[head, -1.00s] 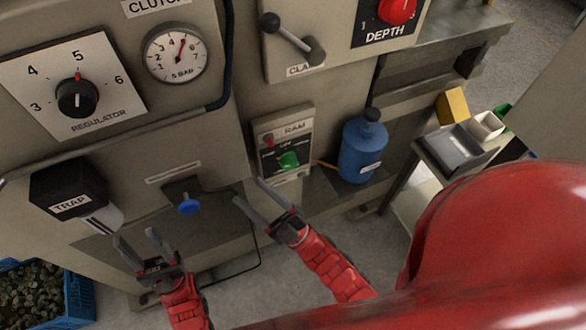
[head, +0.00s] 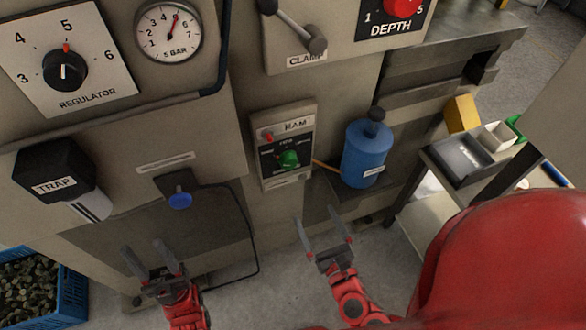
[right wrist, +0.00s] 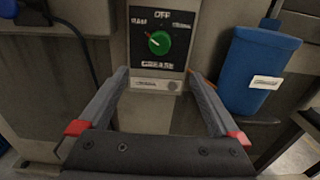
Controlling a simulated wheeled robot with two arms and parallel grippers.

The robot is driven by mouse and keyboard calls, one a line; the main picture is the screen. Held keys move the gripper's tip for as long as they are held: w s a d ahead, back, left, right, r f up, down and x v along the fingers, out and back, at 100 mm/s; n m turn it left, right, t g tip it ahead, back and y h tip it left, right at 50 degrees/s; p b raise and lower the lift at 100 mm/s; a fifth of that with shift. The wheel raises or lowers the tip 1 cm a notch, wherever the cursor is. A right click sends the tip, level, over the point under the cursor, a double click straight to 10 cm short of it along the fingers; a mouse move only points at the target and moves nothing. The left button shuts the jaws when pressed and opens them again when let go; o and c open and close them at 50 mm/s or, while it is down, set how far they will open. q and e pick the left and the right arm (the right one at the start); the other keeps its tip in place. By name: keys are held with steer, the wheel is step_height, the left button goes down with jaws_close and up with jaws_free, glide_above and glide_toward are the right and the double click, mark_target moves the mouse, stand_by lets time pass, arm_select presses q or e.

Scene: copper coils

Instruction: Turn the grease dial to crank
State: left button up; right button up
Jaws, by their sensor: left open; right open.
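The green grease dial (head: 289,158) sits on a black plate below the RAM label, on the machine's front. In the right wrist view the dial (right wrist: 159,42) is seen face on. OFF is printed above it and blurred labels flank it; its red mark points to the upper left label. My right gripper (head: 316,215) is open and empty, below and to the right of the dial, apart from it. In its own wrist view the fingers (right wrist: 159,76) frame the area below the dial. My left gripper (head: 142,247) is open and empty, low at the left.
A blue bottle (head: 365,154) stands on a ledge right of the dial panel. A blue knob (head: 180,200) with a cable and the black TRAP box (head: 54,172) lie to the left. A grey tray (head: 460,158) is at the right. Floor is clear below the machine.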

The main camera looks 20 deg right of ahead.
mark_target(291, 165)
steer(key=w+p, duration=0.1)
steer(key=w, duration=0.4)
steer(key=w+p, duration=0.2)
steer(key=w, duration=0.3)
steer(key=w+p, duration=0.1)
steer(key=w, duration=0.5)
steer(key=shift+a+r, duration=0.1)
steer(key=shift+a, duration=0.2)
steer(key=shift+w, duration=0.65)
steer(key=c, duration=1.4)
steer(key=shift+o, duration=0.2)
